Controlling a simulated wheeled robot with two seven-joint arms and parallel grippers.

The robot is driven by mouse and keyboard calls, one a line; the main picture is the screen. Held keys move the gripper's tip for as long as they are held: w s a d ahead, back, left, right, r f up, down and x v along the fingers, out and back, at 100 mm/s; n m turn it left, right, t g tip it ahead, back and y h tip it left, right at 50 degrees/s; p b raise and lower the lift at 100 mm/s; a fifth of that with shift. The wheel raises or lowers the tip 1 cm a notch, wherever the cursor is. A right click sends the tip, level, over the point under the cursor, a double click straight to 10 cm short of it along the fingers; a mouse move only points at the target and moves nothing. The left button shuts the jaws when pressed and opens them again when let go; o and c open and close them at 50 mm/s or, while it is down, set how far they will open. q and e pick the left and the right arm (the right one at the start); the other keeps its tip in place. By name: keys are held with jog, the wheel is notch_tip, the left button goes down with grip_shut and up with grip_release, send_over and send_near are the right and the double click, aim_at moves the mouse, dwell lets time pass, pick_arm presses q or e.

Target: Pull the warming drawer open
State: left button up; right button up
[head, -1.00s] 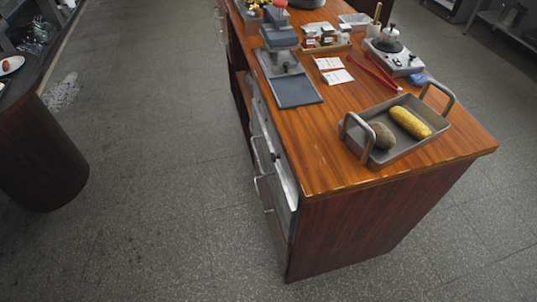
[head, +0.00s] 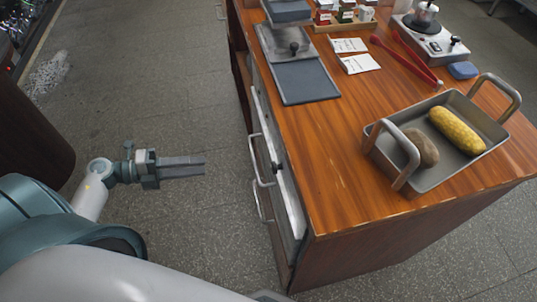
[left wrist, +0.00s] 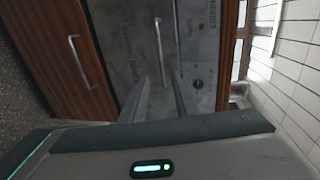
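The warming drawer appears to be the grey metal front with a vertical-looking bar handle (left wrist: 159,50) in the left wrist view; its printed lettering is too small to read surely. In the head view its handle (head: 257,162) is on the counter's left side, and the drawer looks closed. My left gripper (head: 204,166) is in the air left of the handle, fingers pointing at the counter, not touching it. In the left wrist view its two fingers (left wrist: 162,85) stand apart with nothing between them, the handle beyond. My right gripper is not in view.
A wooden front with another handle (left wrist: 75,55) adjoins the drawer. A black knob (left wrist: 198,84) is on the other side. On the countertop are a grey tray (head: 440,185) with corn and a potato, red tongs (head: 408,60) and a hot plate (head: 430,40).

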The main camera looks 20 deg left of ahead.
aim_at(254, 161)
pick_arm(q)
jog(key=shift+s+d+r, duration=0.1)
jog(key=shift+s+r, duration=0.05)
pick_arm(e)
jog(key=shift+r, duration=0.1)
